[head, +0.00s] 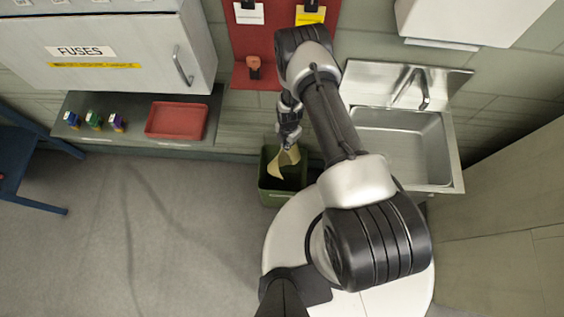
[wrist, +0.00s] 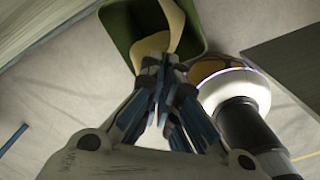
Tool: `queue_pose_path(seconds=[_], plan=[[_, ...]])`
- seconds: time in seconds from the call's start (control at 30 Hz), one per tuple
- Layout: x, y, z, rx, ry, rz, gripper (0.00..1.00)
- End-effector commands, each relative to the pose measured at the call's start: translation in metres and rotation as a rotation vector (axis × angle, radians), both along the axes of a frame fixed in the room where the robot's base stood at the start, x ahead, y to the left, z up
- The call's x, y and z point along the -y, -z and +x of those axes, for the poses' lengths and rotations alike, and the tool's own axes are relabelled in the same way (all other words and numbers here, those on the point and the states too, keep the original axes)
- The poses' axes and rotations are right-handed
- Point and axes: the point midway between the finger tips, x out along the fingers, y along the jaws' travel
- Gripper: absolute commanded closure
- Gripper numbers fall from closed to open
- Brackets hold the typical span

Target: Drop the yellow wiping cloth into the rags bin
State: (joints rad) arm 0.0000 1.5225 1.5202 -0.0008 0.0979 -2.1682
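The yellow wiping cloth (head: 285,160) hangs in pale, drooping folds from my gripper (head: 289,141), over the opening of the dark green bin (head: 270,196). In the wrist view, the fingers of my gripper (wrist: 162,68) are closed together at the tips, with the cloth (wrist: 153,46) pinched at them. The green bin (wrist: 120,32) lies behind the cloth there, and its inside is dark. I cannot tell how far the cloth's lower end reaches into the bin. No label on the bin is readable.
A steel sink (head: 405,145) is right of the bin, against the wall. A shelf (head: 85,105) at left holds a red tray (head: 177,120) and several small boxes. A grey fuse cabinet (head: 110,55) is above it. Floor left of the bin is clear.

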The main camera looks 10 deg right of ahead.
Motion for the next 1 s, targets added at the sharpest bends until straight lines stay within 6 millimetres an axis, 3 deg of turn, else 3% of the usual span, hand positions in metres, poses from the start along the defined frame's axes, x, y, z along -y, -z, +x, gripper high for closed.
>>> queue_pose_path(seconds=[0.03, 0.6, 0.77, 1.0], plan=[[0.0, 0.017, -0.001, -0.001, 0.0, 0.0, 1.0], [0.0, 0.146, -0.001, -0.001, 0.0, 0.0, 1.0], [0.0, 0.163, 0.0, -0.001, 0.0, -0.001, 1.0], [0.0, 0.172, 0.0, 0.0, 0.0, 0.0, 1.0]])
